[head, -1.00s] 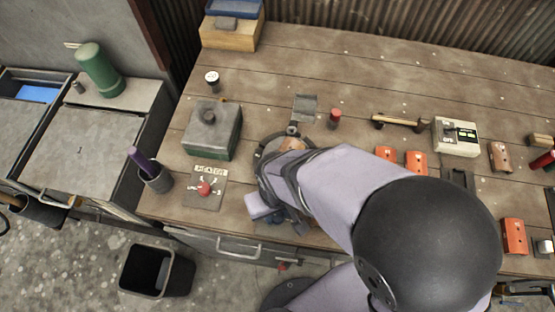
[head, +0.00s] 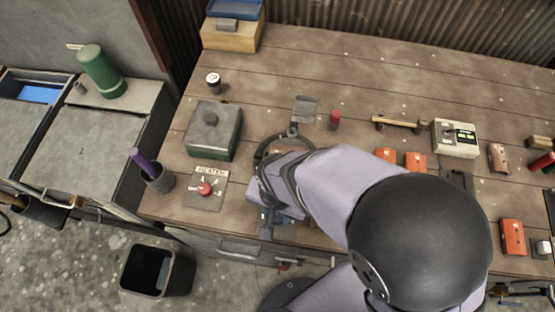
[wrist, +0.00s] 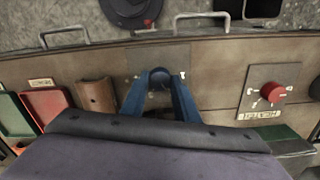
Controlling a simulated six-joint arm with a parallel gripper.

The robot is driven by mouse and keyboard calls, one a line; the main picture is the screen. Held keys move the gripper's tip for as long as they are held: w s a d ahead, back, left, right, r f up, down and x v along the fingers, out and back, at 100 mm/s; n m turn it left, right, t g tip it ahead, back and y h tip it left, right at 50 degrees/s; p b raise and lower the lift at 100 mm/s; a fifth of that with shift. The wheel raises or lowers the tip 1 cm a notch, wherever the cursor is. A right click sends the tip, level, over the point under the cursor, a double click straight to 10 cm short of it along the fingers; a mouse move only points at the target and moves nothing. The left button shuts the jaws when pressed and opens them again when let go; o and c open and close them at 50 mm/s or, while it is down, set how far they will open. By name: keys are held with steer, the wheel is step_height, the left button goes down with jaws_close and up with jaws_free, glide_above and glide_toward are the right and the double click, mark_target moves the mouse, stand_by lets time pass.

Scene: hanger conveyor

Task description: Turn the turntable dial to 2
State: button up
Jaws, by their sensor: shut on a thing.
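A dark round knob (wrist: 159,76), the turntable dial by its place, sits on a flat panel (wrist: 147,58) at the bench's front edge. My gripper (wrist: 160,80) has its two blue fingers closed on the knob's sides. In the head view my gripper (head: 268,222) is at the front edge, and my wrist and arm hide the dial. The dial's marks and pointer cannot be read. A dark round ring (head: 261,149), which may be the turntable, shows partly behind my arm.
The heater panel with a red knob (head: 205,188) stands left of my gripper; it is on the right in the wrist view (wrist: 272,92). A grey-green box (head: 205,140) and a pen cup (head: 159,181) are close by. A drawer handle (head: 238,251) juts below the edge.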

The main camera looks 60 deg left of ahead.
mark_target(278, 216)
steer(key=shift+a+r, duration=0.1)
steer(key=shift+a, duration=0.05)
stand_by(0.4)
steer(key=o, duration=1.1)
steer(key=shift+c, duration=0.2)
steer(key=shift+r+b, duration=0.9)
steer(key=shift+r, duration=2.75)
